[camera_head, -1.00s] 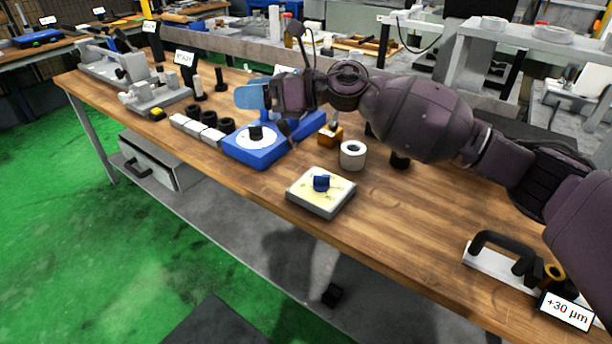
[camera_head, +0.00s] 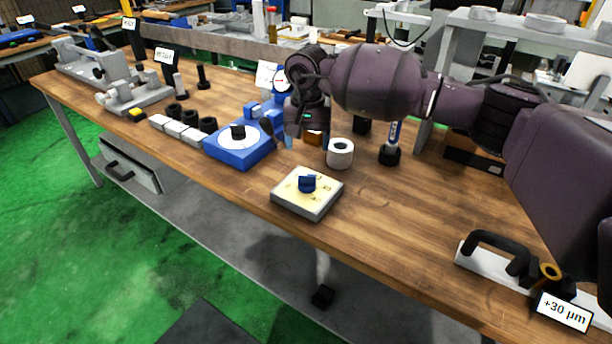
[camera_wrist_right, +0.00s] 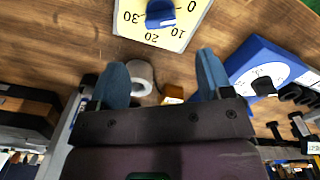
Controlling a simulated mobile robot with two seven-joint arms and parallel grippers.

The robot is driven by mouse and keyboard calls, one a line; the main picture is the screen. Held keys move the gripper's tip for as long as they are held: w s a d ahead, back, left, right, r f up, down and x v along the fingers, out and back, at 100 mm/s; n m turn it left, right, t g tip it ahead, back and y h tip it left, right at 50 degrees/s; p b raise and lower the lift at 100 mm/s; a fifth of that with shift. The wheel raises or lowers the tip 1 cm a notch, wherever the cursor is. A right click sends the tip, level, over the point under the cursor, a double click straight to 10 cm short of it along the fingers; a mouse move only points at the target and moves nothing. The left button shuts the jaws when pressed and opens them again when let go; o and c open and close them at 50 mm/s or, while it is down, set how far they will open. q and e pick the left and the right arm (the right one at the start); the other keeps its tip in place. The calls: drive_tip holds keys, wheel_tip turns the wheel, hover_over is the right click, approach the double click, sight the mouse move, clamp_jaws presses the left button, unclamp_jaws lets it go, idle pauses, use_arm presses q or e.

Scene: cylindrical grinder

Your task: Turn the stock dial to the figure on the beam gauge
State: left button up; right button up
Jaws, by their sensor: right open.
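The stock dial is a cream square plate (camera_head: 300,205) with a blue knob (camera_head: 307,184) on the front part of the bench. In the right wrist view the knob (camera_wrist_right: 160,14) is cut by the top edge, and the plate (camera_wrist_right: 190,32) shows the figures 0, 10, 20 and 30. The knob's pointer setting is not clear. A white beam (camera_head: 482,262) with a black handle carries a card reading +30 µm (camera_head: 564,311) at the lower right. My right gripper (camera_head: 306,142) is open and empty, pointing down behind the dial; its blue fingers (camera_wrist_right: 161,75) are apart from the knob. My left gripper is out of view.
A blue base (camera_head: 240,152) with a white disc stands left of my right gripper. A white ring (camera_head: 340,155) stands close to its right. A dark upright holder (camera_head: 389,155) is farther right. The bench is clear between the dial and the beam.

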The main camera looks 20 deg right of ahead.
sight(307, 175)
wheel_tip(307, 175, down, 9)
drive_tip(key=shift+b, duration=0.3)
drive_tip(key=shift+f, duration=0.8)
drive_tip(key=c, duration=0.9)
drive_tip(key=shift+m, duration=0.3)
